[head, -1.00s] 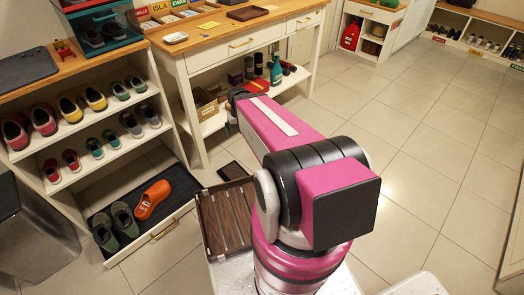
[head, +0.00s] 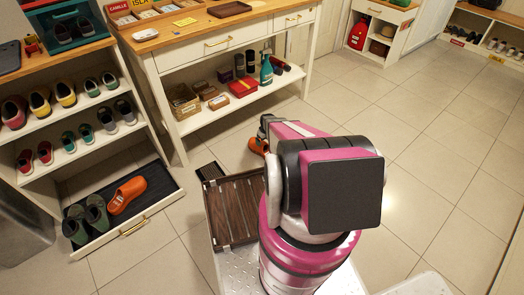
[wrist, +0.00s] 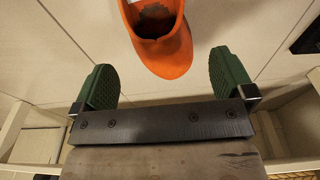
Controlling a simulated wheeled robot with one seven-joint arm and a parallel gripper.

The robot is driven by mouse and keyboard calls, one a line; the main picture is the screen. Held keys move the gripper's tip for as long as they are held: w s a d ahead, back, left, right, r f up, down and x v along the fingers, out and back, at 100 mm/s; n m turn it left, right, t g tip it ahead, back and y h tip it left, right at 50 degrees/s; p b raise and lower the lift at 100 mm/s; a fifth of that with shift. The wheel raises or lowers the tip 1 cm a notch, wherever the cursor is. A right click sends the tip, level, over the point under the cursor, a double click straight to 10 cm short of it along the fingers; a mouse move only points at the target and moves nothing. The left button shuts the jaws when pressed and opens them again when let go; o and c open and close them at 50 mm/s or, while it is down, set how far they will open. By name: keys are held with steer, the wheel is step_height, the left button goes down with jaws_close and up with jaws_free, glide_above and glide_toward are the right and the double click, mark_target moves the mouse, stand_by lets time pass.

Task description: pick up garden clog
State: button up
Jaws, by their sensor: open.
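In the head view this clog (head: 257,147) shows beside the end of my arm, partly hidden. My gripper (wrist: 163,79) is open and empty, with green finger pads on both sides. A second orange clog (head: 127,194) lies in the low pull-out drawer, right of a dark green pair (head: 87,218).
A shoe cubby (head: 90,148) with several pairs stands at left, its drawer (head: 128,233) pulled out. A workbench (head: 184,46) with a loaded lower shelf stands behind the floor clog. A slatted brown tray (head: 232,210) is beside my arm's base. Floor at right is clear.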

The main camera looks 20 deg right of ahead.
mark_target(264, 147)
steer(key=f, duration=0.3)
steer(key=w+f, duration=0.1)
steer(key=f, duration=0.4)
steer(key=shift+w+a+f, duration=0.1)
steer(key=shift+w+f, duration=0.05)
steer(key=shift+f, duration=0.15)
steer(key=c, duration=0.7)
